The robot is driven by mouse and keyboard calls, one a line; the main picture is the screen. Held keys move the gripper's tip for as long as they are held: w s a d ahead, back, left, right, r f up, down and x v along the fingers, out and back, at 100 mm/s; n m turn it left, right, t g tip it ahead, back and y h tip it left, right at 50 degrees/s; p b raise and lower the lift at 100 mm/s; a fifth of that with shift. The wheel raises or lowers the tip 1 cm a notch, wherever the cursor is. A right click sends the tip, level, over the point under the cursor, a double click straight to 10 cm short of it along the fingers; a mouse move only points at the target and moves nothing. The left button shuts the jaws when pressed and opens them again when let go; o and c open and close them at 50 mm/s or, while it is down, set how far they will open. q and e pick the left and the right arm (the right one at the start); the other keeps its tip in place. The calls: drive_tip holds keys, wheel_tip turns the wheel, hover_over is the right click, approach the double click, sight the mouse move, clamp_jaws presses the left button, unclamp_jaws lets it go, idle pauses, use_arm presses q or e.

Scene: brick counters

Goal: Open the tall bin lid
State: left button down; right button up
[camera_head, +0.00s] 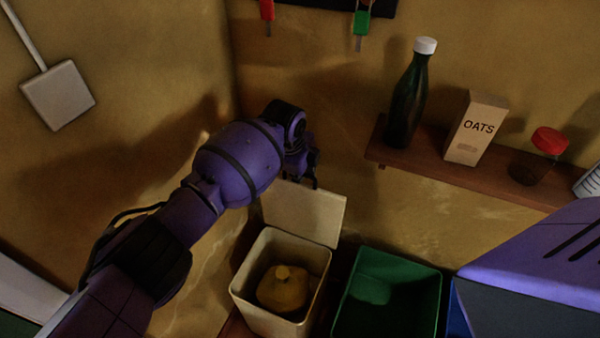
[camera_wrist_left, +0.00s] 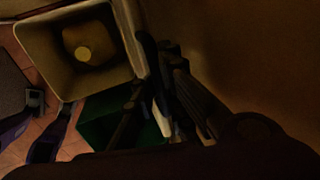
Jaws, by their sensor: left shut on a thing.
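The tall cream bin (camera_head: 240,291) stands below my left arm, with its lid (camera_head: 318,213) raised to about upright at the back. A yellowish object with a knob (camera_head: 284,289) lies inside the bin. My left gripper (camera_head: 314,180) is at the lid's top edge, shut on the lid; its fingers are mostly hidden behind my wrist in the head view. In the left wrist view the dark fingers (camera_wrist_left: 158,100) are beside the lid's edge, and the open bin (camera_wrist_left: 40,55) shows to the left. My right gripper is not in view.
A green open bin (camera_head: 437,290) stands right of the tall bin, with a blue one (camera_head: 459,318) beside it. A wall shelf (camera_head: 400,163) above holds a dark bottle (camera_head: 410,95), an oats carton (camera_head: 475,128) and a red-lidded jar (camera_head: 536,160). Walls close in behind and left.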

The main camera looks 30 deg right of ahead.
use_arm(q)
drive_tip(key=shift+w+r, duration=0.1)
drive_tip(key=shift+r, duration=0.1)
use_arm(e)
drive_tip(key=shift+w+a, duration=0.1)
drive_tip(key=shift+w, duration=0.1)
use_arm(q)
drive_tip(key=c, duration=1.8)
unclamp_jaws()
drive_tip(key=shift+c, duration=0.2)
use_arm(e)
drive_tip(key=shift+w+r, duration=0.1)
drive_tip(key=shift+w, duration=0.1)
use_arm(q)
drive_tip(key=shift+f, duration=0.1)
drive_tip(key=v, duration=1.2)
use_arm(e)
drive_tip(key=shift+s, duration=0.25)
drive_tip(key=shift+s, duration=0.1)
